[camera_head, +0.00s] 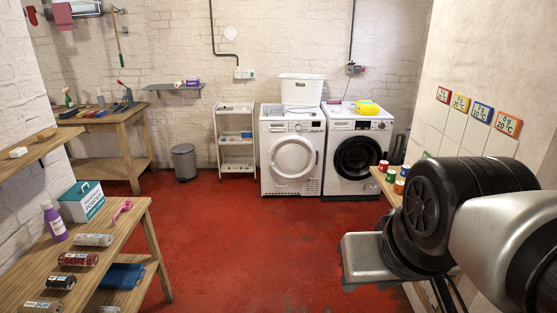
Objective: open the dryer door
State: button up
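Two white front-loading machines stand side by side against the back wall. The left machine (310,126) has a round white door (292,158) and a vent grille at its lower right; it looks like the dryer, though no label is readable. The right machine (381,124) has a round door with dark glass (357,157). Both doors look shut. My arm's black and silver links fill the right foreground, well in front of the machines. No gripper fingers can be made out.
A white basket (300,88) sits on the left machine and a yellow item (367,107) on the right one. A slim shelf cart (235,140) and grey bin (185,161) stand left. A wooden bench (150,235) fills the left foreground. Red floor (260,240) is clear between.

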aim_at(290, 157)
jog(key=i+u, duration=0.2)
jog(key=i, duration=3.45)
jog(key=i+z, duration=0.1)
jog(key=i, duration=0.85)
jog(key=i+j+z, duration=0.1)
jog(key=i, duration=0.85)
jog(key=j, duration=0.1)
